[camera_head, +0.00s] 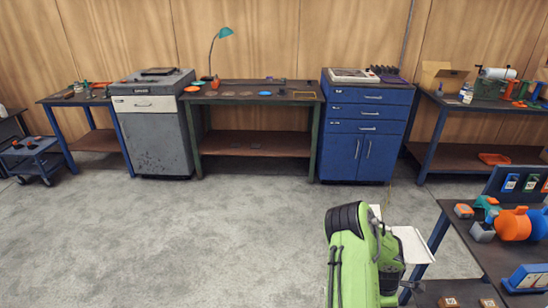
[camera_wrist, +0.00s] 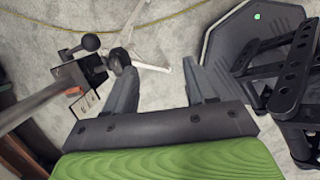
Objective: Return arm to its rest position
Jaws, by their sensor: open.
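My gripper (camera_wrist: 163,76) shows in the wrist view with its two grey fingers well apart. Nothing is between the fingers, and bare concrete floor lies beyond them. In the head view my green arm rises from the bottom edge, right of the middle, beside the near right workbench (camera_head: 462,262). My gripper cannot be made out in the head view.
Orange cylindrical parts (camera_head: 513,224) and small tools lie on the near right workbench. Open floor (camera_head: 190,235) fills the head view's left and middle.

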